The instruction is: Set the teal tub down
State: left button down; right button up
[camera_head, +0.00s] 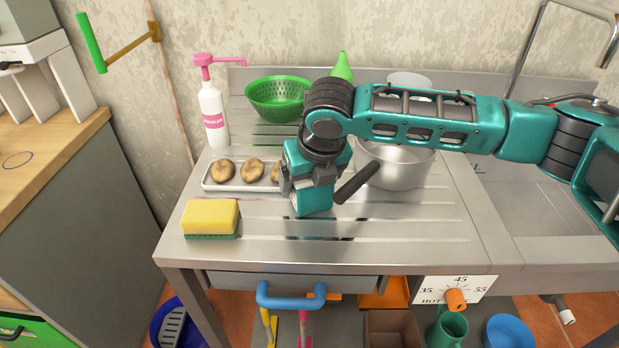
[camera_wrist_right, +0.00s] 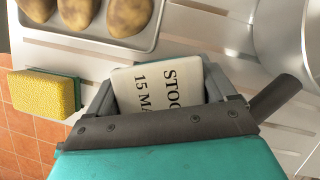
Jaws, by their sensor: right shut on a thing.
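The teal tub (camera_head: 312,203) is between the fingers of my right gripper (camera_head: 312,183) over the front middle of the ribbed metal drainboard (camera_head: 400,225). The gripper is shut on it and points down. In the right wrist view, the tub's white labelled top (camera_wrist_right: 165,88) shows between the fingers, with part of its black lettering covered. The tub looks roughly upright and low over the board; I cannot tell whether its base touches. My left gripper is not in view.
A steel pot (camera_head: 400,168) stands close on the right, its dark handle (camera_head: 358,181) reaching toward the tub. A tray (camera_head: 212,186) of potatoes and a yellow-green sponge (camera_head: 211,217) lie left. A green colander (camera_head: 277,98) and pump bottle (camera_head: 213,115) stand behind. The front board is clear.

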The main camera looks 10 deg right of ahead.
jog(key=o, duration=1.1)
